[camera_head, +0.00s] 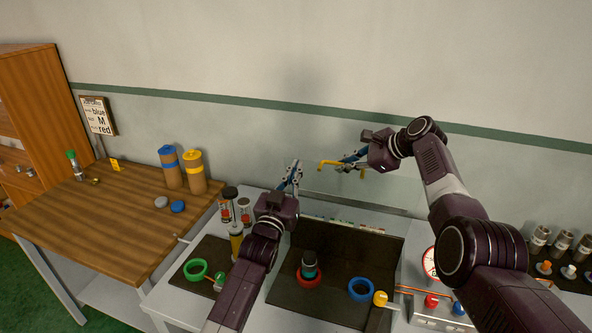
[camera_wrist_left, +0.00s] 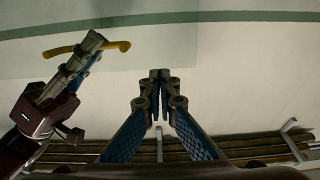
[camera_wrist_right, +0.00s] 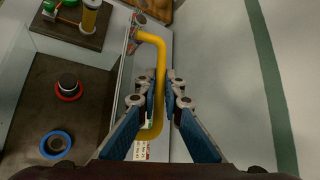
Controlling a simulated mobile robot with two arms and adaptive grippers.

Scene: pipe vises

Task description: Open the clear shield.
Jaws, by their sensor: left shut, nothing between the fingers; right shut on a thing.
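The yellow handle (camera_head: 328,163) of the clear shield is raised in front of the wall. My right gripper (camera_head: 352,161) is shut on this handle; in the right wrist view the fingers (camera_wrist_right: 161,92) close around the bent yellow bar (camera_wrist_right: 151,40). The clear panel itself is hard to make out; a faint tinted area (camera_wrist_left: 110,60) with a straight edge shows in the left wrist view. My left gripper (camera_head: 295,168) is shut and empty, pointing up, left of the handle and apart from it. Its fingertips (camera_wrist_left: 160,82) meet in the left wrist view.
Below are a dark recessed mat (camera_head: 340,255) with a red ring (camera_head: 309,279) and a blue ring (camera_head: 361,289). A green ring (camera_head: 196,269) lies to the left. A wooden table (camera_head: 100,220) with canisters stands further left. Fittings (camera_head: 560,245) stand on the right.

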